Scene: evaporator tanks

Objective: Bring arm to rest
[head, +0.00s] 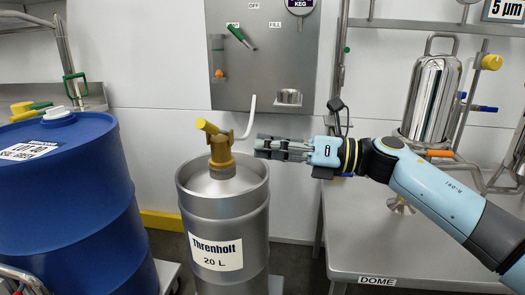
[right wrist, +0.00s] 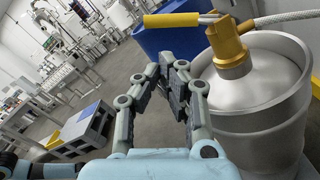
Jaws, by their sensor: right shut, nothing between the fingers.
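My right gripper (head: 262,148) reaches in from the right in the head view, beside the keg's yellow coupler (head: 221,150). It is shut and empty, with a small gap to the coupler. In the right wrist view its fingers (right wrist: 172,80) meet in the middle, left of the keg (right wrist: 255,85). The steel keg (head: 222,225) stands upright, labelled "Threnholt 20 L". The coupler's yellow handle also shows in the right wrist view (right wrist: 180,20). My left gripper is not seen in the head view.
A blue drum (head: 85,215) stands at the left. A steel panel (head: 262,75) with a green lever (head: 240,37) hangs behind the keg. A steel table labelled DOME (head: 420,255) and a steel filter housing (head: 430,98) are at the right. Open floor shows in the right wrist view.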

